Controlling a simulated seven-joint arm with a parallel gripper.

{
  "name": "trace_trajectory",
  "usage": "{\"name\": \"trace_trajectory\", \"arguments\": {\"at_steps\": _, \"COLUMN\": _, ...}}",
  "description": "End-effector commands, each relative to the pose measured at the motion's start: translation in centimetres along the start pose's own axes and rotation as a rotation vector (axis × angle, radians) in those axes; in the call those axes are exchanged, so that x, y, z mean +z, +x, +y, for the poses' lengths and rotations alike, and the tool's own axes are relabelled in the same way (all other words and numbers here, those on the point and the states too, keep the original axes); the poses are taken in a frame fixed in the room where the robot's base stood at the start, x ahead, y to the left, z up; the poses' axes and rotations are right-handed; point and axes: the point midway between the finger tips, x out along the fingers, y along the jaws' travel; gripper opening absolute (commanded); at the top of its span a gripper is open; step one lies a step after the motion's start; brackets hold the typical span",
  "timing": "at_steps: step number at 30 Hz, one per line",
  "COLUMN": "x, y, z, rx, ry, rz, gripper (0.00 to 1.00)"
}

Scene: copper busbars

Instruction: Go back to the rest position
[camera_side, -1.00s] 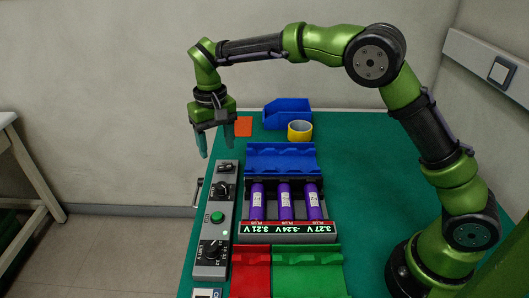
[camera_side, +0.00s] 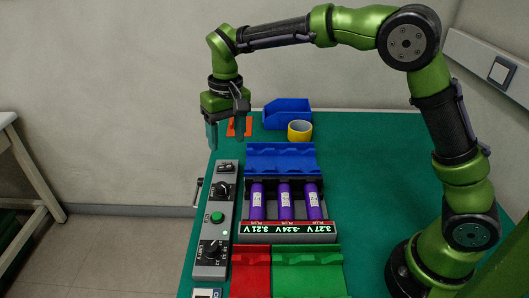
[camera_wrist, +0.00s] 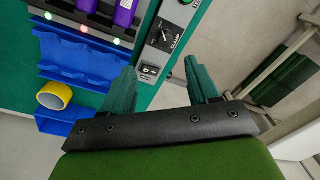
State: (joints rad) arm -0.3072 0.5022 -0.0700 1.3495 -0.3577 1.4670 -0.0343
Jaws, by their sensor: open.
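My gripper (camera_side: 226,133) is open and empty. It hangs in the air over the far left part of the green table (camera_side: 390,215), beyond the control box. In the wrist view my gripper (camera_wrist: 160,88) has its two green fingers spread, with nothing between them. Purple cells (camera_side: 285,203) stand side by side in the dark tester, whose front display (camera_side: 288,229) reads 3.21 V, -3.24 V and 3.27 V. No busbar can be made out in these frames.
A control box (camera_side: 216,220) with knobs and a green button lies along the table's left edge. A blue rack (camera_side: 281,158), yellow tape roll (camera_side: 300,130), blue bin (camera_side: 287,113) and orange piece (camera_side: 247,126) are at the back. Red (camera_side: 251,272) and green trays (camera_side: 307,272) are in front.

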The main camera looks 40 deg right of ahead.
Motion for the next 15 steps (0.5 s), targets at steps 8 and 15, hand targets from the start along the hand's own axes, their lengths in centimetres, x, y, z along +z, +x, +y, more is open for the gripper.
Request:
{"name": "trace_trajectory", "arguments": {"at_steps": 8, "x": 7.7, "y": -4.6, "z": 5.5, "rx": -0.136, "ry": 0.034, "rz": 0.149, "gripper": 0.60}}
{"name": "trace_trajectory", "arguments": {"at_steps": 15, "x": 15.3, "y": -6.1, "z": 9.7, "rx": -0.223, "ry": 0.094, "rz": 0.312, "gripper": 0.60}}
